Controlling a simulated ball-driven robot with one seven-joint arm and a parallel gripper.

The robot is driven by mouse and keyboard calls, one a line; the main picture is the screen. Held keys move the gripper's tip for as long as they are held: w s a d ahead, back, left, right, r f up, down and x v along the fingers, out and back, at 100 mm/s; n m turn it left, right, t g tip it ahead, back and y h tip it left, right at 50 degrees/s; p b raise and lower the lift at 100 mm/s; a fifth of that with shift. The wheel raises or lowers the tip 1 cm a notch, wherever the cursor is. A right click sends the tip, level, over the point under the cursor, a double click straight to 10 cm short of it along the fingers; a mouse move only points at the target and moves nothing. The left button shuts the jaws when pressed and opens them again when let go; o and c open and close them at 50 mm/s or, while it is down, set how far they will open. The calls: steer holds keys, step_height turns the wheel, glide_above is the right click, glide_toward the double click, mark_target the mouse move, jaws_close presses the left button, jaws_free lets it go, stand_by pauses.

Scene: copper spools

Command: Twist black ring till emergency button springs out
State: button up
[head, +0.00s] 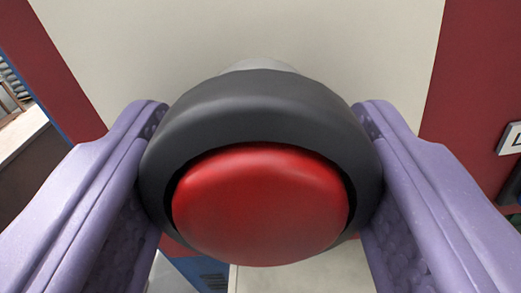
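The emergency button (262,205) is a round, glossy red cap at the middle of the head view. The black ring (258,108) surrounds it as a thick, smooth collar. My gripper (261,170) has its two purple fingers on the left and right sides of the black ring. Both textured finger pads appear to touch the ring, so the gripper looks shut on it. The lower part of the ring is mostly hidden behind the red cap.
A pale panel (330,40) lies behind the button, with dark red surfaces (480,80) on both sides. A brown-and-white surface (25,150) is at the left edge. A white framed plate (511,139) is at the right edge.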

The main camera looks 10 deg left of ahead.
steer(key=shift+m+b, duration=0.3)
steer(key=shift+b, duration=0.2)
steer(key=m+b, duration=0.2)
steer(key=b, duration=0.1)
steer(key=shift+f+m+b, duration=0.2)
steer(key=shift+m+b, duration=0.1)
steer(key=m+b, duration=0.3)
steer(key=b, duration=0.1)
steer(key=shift+m, duration=0.3)
steer(key=shift+r+m+b, duration=0.2)
steer(key=shift+m+b, duration=0.5)
steer(key=shift+b, duration=0.05)
steer(key=o, duration=1)
steer(key=shift+o, duration=0.2)
steer(key=shift+s, duration=0.1)
